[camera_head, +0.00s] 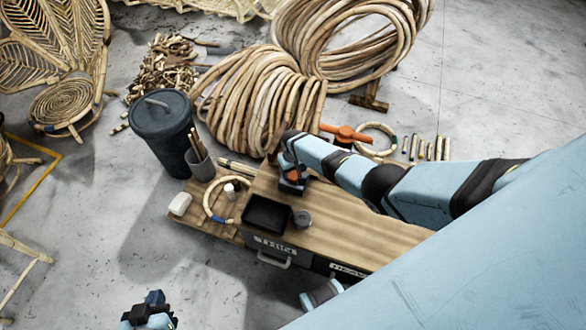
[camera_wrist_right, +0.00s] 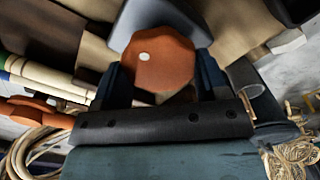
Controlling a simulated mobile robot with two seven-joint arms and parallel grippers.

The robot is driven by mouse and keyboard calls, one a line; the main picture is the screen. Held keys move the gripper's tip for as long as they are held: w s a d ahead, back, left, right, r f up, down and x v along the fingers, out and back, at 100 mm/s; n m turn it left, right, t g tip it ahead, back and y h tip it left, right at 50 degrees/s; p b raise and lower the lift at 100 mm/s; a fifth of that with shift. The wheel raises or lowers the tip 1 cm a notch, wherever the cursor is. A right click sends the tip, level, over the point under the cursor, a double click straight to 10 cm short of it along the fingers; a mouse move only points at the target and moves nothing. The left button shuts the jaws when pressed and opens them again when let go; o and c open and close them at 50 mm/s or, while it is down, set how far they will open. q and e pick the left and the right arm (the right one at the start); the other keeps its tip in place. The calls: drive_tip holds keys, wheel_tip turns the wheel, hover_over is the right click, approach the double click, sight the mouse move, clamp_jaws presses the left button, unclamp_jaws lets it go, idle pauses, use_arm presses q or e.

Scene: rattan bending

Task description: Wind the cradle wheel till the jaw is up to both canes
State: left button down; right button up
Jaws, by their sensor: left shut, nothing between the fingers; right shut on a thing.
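The cradle wheel is an orange, lobed knob with a white dot (camera_wrist_right: 157,62) in the right wrist view. My right gripper (camera_head: 292,182) is shut on it, with one dark finger on each side. In the head view the gripper and arm hide most of the wheel. A grey block (camera_wrist_right: 150,18) lies just beyond the wheel; I cannot tell if it is the jaw. Pale canes with dark bands (camera_head: 238,168) lie at the bench's back edge. The gap between jaw and canes is not visible. My left gripper (camera_head: 152,306) is shut and empty, off the bench at the bottom.
A dark bin (camera_head: 165,125) and large cane coils (camera_head: 265,100) stand behind.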

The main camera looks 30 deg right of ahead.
idle(0.3)
drive_tip(key=o, duration=0.9)
drive_tip(key=shift+r+p, duration=0.4)
drive_tip(key=shift+r, duration=0.15)
use_arm(q)
drive_tip(key=r+p, duration=0.1)
drive_tip(key=p, duration=0.1)
drive_tip(key=r+p, duration=0.2)
drive_tip(key=shift+s+a+p, duration=0.2)
drive_tip(key=shift+a+p, duration=0.1)
drive_tip(key=shift+p, duration=0.1)
use_arm(e)
wheel_tip(320, 180, up, 13)
drive_tip(key=shift+f, duration=0.15)
use_arm(q)
drive_tip(key=shift+f, duration=0.1)
